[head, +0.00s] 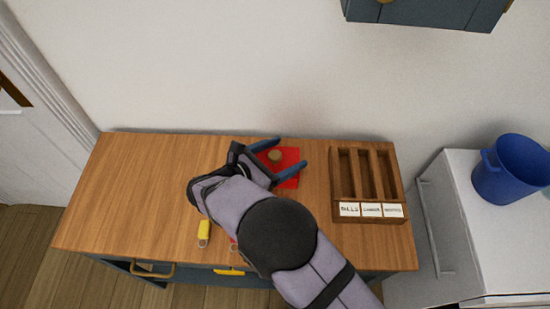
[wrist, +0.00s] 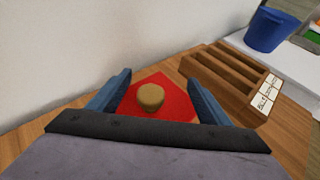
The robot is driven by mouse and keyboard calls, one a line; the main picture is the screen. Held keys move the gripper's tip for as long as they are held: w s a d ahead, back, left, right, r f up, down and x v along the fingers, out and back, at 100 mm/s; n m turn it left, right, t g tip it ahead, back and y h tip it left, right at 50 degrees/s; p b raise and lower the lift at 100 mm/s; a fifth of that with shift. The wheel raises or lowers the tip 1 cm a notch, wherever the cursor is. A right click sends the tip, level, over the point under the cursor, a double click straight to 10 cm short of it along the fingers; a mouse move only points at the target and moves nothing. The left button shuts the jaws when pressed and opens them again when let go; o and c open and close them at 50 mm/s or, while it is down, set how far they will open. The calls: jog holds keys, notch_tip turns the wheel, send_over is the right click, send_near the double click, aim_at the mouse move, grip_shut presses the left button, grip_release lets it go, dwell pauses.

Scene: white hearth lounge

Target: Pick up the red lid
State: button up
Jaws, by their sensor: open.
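The red lid (head: 291,156) is a flat red square with a round tan knob (head: 274,156) on top. It lies on the wooden table near the wall. It also shows in the wrist view (wrist: 178,98), with its knob (wrist: 151,97) between my fingers. My gripper (head: 284,153) is open, with one blue finger on either side of the knob. In the wrist view my gripper (wrist: 158,92) holds nothing. I cannot tell how high the fingertips are above the lid. Part of the lid is hidden behind my gripper.
A wooden tray with three slots and white labels (head: 369,220) stands to the right on the table. A yellow tag (head: 204,229) lies at the front, partly beside my arm. A blue bucket (head: 507,172) stands on a white cabinet at right. The table's left side (head: 135,190) is clear.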

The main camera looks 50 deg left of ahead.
aim_at(287, 157)
jog(key=shift+x, duration=0.75)
jog(key=shift+s, duration=0.1)
jog(key=c, duration=1.7)
jog(key=shift+d+f, duration=0.1)
jog(key=shift+f, duration=0.05)
jog(key=shift+d, duration=0.1)
jog(key=r+b, duration=0.1)
jog(key=r, duration=0.9)
jog(key=shift+a+r+b, duration=0.2)
jog(key=shift+b, duration=0.1)
